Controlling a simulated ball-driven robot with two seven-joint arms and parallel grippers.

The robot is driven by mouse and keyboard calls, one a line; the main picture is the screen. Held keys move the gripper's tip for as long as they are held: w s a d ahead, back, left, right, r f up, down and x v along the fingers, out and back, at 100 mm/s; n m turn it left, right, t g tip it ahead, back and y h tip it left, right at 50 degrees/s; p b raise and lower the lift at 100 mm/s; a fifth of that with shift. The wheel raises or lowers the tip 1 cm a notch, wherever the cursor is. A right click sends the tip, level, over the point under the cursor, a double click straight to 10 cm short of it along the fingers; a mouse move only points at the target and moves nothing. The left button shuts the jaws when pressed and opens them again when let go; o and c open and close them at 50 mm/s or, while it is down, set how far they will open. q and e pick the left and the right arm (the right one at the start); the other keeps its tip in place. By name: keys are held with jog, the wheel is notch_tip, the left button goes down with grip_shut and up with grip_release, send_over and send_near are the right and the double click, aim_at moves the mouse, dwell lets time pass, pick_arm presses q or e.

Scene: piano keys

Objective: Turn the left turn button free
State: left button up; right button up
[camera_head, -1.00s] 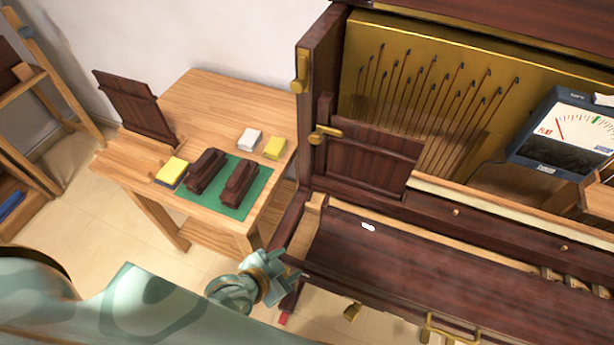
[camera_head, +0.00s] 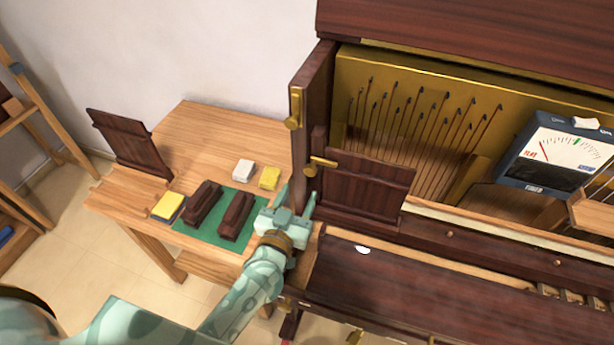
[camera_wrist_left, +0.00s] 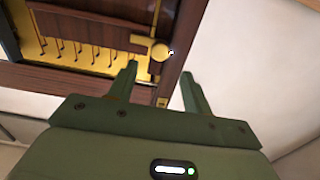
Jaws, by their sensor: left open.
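The left turn button (camera_head: 322,163) is a brass piece with a round knob. It lies roughly level across the left edge of a dark wood panel (camera_head: 368,185) at the piano's open front. In the left wrist view its round brass knob (camera_wrist_left: 159,50) shows just beyond my fingertips. My left gripper (camera_head: 298,197) is open and empty, a little below the turn button. In the wrist view my two fingers (camera_wrist_left: 160,74) are spread below the knob and apart from it. My right gripper is not in view.
Another brass fitting (camera_head: 294,108) is on the piano's left post. A wooden table (camera_head: 210,125) at left holds dark blocks on a green mat (camera_head: 193,237), sponges and a standing panel. A dial meter (camera_head: 560,155) sits at right. The dark lid (camera_head: 420,285) spans below.

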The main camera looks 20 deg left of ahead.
aim_at(309, 172)
pick_arm(q)
jog(key=w, duration=0.6)
jog(key=shift+w+d+b, duration=0.1)
jog(key=shift+w+b, duration=0.2)
jog(key=shift+b, duration=0.05)
jog(key=c, duration=1)
